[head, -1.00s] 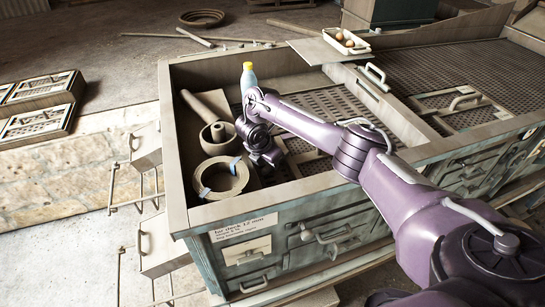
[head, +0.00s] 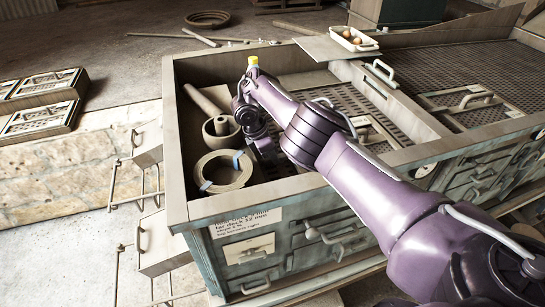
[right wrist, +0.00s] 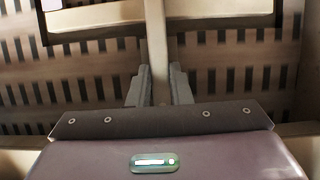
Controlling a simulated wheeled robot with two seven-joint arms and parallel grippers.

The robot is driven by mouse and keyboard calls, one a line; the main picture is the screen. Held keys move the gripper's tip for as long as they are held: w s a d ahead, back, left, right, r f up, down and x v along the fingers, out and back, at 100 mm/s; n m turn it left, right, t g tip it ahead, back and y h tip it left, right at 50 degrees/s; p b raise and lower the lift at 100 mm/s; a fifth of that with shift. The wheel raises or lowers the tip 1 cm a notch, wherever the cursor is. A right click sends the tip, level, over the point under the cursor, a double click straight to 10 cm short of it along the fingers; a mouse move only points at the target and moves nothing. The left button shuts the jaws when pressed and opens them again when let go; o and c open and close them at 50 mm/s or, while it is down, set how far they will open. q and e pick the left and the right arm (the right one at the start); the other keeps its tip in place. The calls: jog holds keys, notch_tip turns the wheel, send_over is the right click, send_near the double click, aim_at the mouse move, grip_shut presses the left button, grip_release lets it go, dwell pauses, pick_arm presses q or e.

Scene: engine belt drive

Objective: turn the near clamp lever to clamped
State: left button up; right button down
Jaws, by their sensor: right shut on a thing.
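My right gripper (head: 268,158) reaches down into the open tray, just right of the tape roll. In the right wrist view my right gripper (right wrist: 158,92) has a finger on each side of a pale straight bar (right wrist: 157,45) and is shut on it. The bar looks like a clamp lever, though its pivot and ends are hidden. In the head view my wrist and forearm cover it, so its angle cannot be told there. My left gripper is not in view.
The tape roll (head: 222,182) and a round pot (head: 221,132) lie close left of my wrist. A yellow-capped bottle (head: 253,62) stands behind my arm, mostly hidden. The tray's front rim (head: 300,185) passes under my forearm. Slotted deck (head: 350,98) lies to the right.

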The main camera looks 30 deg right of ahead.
dwell(0.4)
jog(key=c, duration=1.3)
grip_release()
jog(key=shift+a+r, duration=0.1)
jog(key=shift+r, duration=0.05)
jog(key=shift+v, duration=1.05)
jog(key=p+v, duration=0.2)
jog(key=v, duration=0.3)
jog(key=shift+a+r, duration=0.15)
jog(key=shift+r, duration=0.1)
jog(key=shift+w+f, duration=0.1)
